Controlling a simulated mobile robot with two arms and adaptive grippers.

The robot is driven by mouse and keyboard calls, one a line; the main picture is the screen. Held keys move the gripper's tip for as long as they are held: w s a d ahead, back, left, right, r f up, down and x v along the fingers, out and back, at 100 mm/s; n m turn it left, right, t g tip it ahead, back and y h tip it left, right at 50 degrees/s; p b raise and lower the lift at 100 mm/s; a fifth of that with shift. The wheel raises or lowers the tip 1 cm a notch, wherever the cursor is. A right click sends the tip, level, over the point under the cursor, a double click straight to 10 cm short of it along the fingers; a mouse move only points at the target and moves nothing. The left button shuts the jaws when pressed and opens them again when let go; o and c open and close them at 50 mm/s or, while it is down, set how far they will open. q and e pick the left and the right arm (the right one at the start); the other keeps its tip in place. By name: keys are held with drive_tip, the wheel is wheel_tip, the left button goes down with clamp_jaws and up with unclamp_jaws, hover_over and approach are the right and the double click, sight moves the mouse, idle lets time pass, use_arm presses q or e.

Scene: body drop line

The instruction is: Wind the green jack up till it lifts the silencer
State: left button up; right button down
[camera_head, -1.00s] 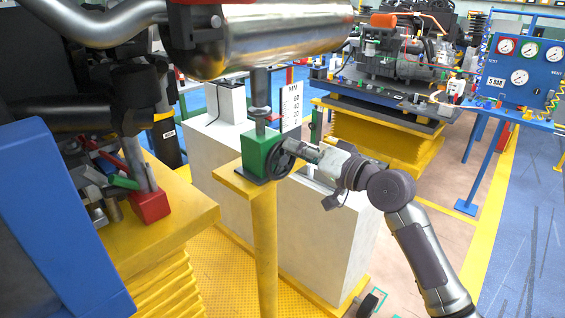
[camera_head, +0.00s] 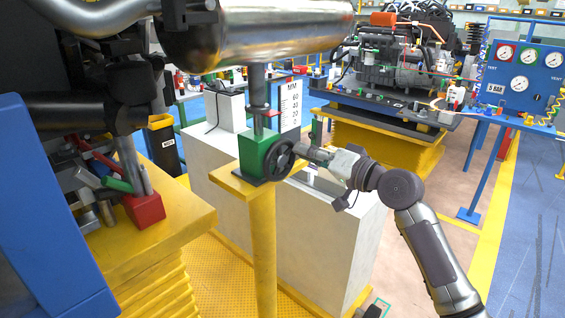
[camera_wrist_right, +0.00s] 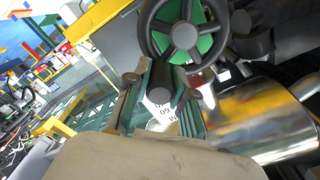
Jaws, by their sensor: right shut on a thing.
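The green jack (camera_head: 256,152) stands upright on a yellow post, with a black spoked handwheel (camera_head: 277,160) on its right side. Its grey screw (camera_head: 259,90) rises to the underside of the shiny silencer (camera_head: 260,38); I cannot tell whether they touch. My right gripper (camera_head: 304,152) reaches in from the right and is shut on the handwheel's knob. In the right wrist view the fingers (camera_wrist_right: 160,92) close round the dark knob (camera_wrist_right: 160,80) below the handwheel (camera_wrist_right: 183,30), and the silencer (camera_wrist_right: 262,115) shows at the right. My left gripper is not in view.
A white MM scale (camera_head: 290,103) stands behind the jack. A pale block (camera_head: 330,230) lies behind the post. A yellow stand (camera_head: 160,245) with a red block (camera_head: 144,208) is at the left. An engine (camera_head: 395,70) and a blue gauge panel (camera_head: 520,75) stand behind right.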

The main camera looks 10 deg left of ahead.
sight(291, 170)
drive_tip(key=shift+f, duration=0.1)
wheel_tip(291, 170, down, 3)
drive_tip(key=shift+w+r+b, duration=0.1)
drive_tip(key=shift+b, duration=1.05)
drive_tip(key=shift+r, duration=0.15)
drive_tip(key=shift+s+a+f+b, duration=0.15)
drive_tip(key=shift+s+f+b, duration=0.05)
drive_tip(key=shift+f, duration=0.4)
drive_tip(key=shift+s+a+f+b, duration=0.1)
drive_tip(key=shift+s+f+b, duration=0.1)
drive_tip(key=shift+f, duration=0.35)
drive_tip(key=shift+s+a, duration=0.1)
drive_tip(key=shift+s, duration=0.1)
